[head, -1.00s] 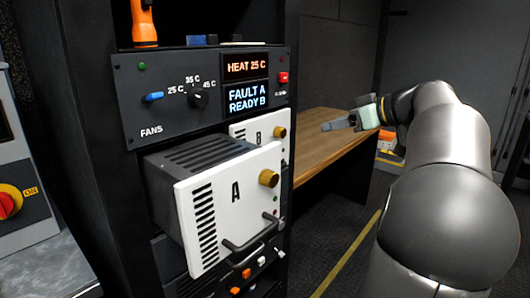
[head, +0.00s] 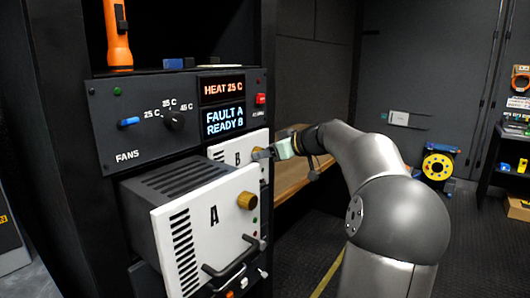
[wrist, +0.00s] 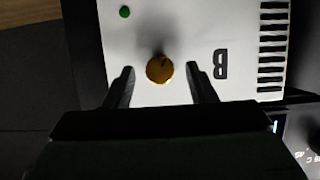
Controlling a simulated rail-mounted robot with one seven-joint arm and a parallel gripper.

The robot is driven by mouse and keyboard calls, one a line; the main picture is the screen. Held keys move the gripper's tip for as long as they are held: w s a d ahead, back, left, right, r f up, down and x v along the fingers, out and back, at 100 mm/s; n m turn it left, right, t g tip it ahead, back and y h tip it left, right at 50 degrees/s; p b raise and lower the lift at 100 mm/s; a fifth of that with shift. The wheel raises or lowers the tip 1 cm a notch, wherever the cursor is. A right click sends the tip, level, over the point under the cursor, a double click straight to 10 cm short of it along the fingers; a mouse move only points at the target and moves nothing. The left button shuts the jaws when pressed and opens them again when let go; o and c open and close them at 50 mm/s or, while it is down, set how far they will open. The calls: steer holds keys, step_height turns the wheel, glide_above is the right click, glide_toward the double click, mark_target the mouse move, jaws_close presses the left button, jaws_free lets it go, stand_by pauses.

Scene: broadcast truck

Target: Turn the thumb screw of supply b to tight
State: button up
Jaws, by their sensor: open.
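Supply B (head: 232,150) is a white-fronted unit in the rack, partly hidden behind the pulled-out supply A (head: 207,231) in the head view. In the wrist view its white front (wrist: 190,35) fills the upper middle, with a letter B and vent slots. Its brass thumb screw (wrist: 159,69) has a dark mark pointing toward the upper right. My gripper (wrist: 160,80) is open, with one finger on each side of the screw and a gap on both sides. In the head view my gripper (head: 262,155) is at supply B's right edge.
Supply A sticks out of the rack with its own brass screw (head: 247,201) and dark handle (head: 232,258). Above is the fans panel (head: 180,115), its display reading FAULT A, READY B. A wooden desk (head: 291,180) lies behind my arm. Open floor is at right.

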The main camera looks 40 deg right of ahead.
steer(key=shift+w+a+f, duration=0.15)
steer(key=shift+w+f, duration=0.05)
steer(key=shift+w, duration=0.25)
steer(key=c, duration=1)
